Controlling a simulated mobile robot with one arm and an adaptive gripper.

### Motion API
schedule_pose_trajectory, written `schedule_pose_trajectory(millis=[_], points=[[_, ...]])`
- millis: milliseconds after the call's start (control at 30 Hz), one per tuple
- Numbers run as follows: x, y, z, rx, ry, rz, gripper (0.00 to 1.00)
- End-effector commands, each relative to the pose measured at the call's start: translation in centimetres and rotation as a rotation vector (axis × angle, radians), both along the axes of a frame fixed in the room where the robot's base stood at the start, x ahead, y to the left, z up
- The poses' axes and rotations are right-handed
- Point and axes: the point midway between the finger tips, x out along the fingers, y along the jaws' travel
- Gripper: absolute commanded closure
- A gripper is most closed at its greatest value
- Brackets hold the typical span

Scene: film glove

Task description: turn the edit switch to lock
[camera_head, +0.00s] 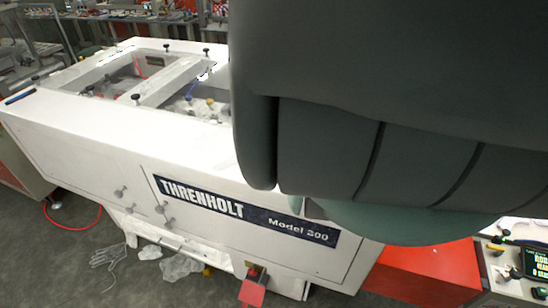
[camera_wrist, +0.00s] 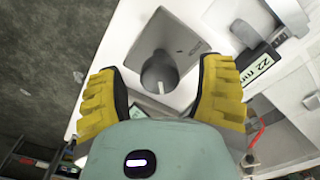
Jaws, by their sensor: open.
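In the wrist view a dark round knob (camera_wrist: 158,70) with a small light pointer mark stands on a grey plate (camera_wrist: 180,32); it looks like the edit switch, but its lettering is too small to read. My gripper (camera_wrist: 161,78) has yellow ribbed fingers spread wide, one to each side of the knob, with clear gaps between. Nothing is held. I cannot tell how far the fingertips are from the plate. In the head view my arm covers the right side, and neither the gripper nor the knob shows.
A white machine (camera_head: 95,125) marked THRENHOLT Model 300 fills the left of the head view. A panel with a green-lettered display (camera_head: 535,262) is at the lower right, near a red surface (camera_head: 425,272). In the wrist view a "22 mm" label (camera_wrist: 257,66) lies right of the knob.

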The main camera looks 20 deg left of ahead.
Motion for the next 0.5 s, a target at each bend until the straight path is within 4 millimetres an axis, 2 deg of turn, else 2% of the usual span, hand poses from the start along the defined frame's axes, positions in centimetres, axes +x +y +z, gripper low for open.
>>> schedule_pose_trajectory(millis=[267, 300, 500], points=[[-0.04, -0.02, -0.09, -0.001, 0.001, 0.0, 0.32], [-0.03, -0.01, -0.08, -0.001, 0.001, 0.0, 0.28], [-0.03, -0.01, -0.07, -0.001, 0.001, 0.0, 0.49]])
